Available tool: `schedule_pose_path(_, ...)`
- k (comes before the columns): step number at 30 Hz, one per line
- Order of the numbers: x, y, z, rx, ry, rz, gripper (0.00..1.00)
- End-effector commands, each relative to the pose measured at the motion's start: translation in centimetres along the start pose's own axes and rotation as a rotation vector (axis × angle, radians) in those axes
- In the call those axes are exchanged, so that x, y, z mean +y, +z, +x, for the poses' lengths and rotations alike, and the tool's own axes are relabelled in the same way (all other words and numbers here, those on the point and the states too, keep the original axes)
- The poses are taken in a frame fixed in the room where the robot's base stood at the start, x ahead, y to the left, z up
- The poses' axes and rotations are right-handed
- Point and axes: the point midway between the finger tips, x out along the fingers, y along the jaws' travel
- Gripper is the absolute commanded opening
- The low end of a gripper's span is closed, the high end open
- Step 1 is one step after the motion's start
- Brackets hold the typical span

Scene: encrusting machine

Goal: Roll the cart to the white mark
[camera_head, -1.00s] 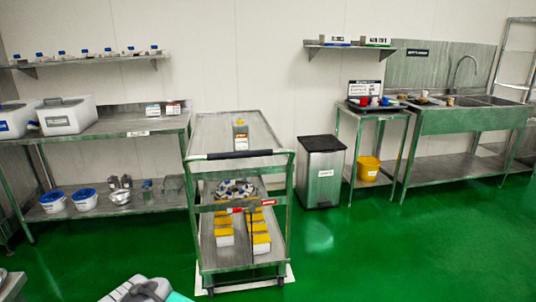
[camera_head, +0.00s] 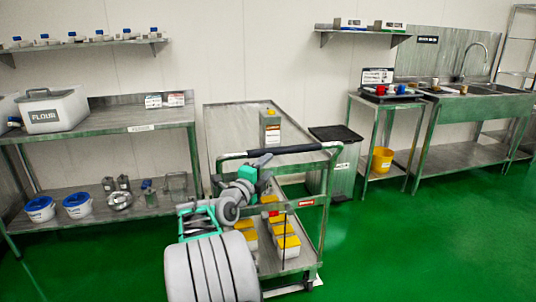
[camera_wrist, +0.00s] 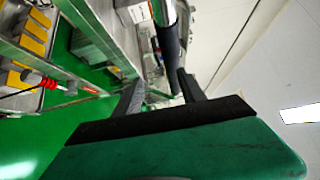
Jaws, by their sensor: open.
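The steel cart (camera_head: 318,225) stands in the middle of the head view, its black push handle (camera_head: 300,149) toward me. A pale strip of the white mark (camera_head: 286,293) shows on the floor by the cart's near wheels; the rest is hidden. My gripper (camera_head: 262,162) is at the left part of the handle. In the wrist view, my gripper (camera_wrist: 160,80) is open, with the dark handle (camera_wrist: 168,42) between or just beyond its fingers.
A steel table (camera_head: 130,122) with a flour bin (camera_head: 50,115) stands left of the cart. A pedal bin (camera_head: 345,165), a small stand (camera_head: 375,105) and a sink bench (camera_head: 470,112) are behind and right. The green floor at right is clear.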

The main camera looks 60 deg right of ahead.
Motion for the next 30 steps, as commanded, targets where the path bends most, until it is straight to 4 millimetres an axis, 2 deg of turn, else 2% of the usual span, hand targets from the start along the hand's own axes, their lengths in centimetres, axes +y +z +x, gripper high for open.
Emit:
schedule_pose_path(1,-0.3,-1.4,1.0,0.03,-0.049,0.048,0.48)
schedule_pose_path(4,-1.1,-2.7,1.9,0.052,-0.107,0.107,0.48)
schedule_pose_path(8,-1.6,-2.7,3.5,0.051,-0.114,0.117,0.48)
schedule_pose_path(15,-2.1,-2.7,7.9,0.047,-0.111,0.117,0.48)
schedule_pose_path(18,-2.1,-2.8,8.9,0.046,-0.111,0.115,0.48)
schedule_pose_path(26,-2.2,-2.8,9.3,0.045,-0.11,0.116,0.48)
schedule_pose_path(30,-2.2,-2.8,9.3,0.045,-0.11,0.116,0.37)
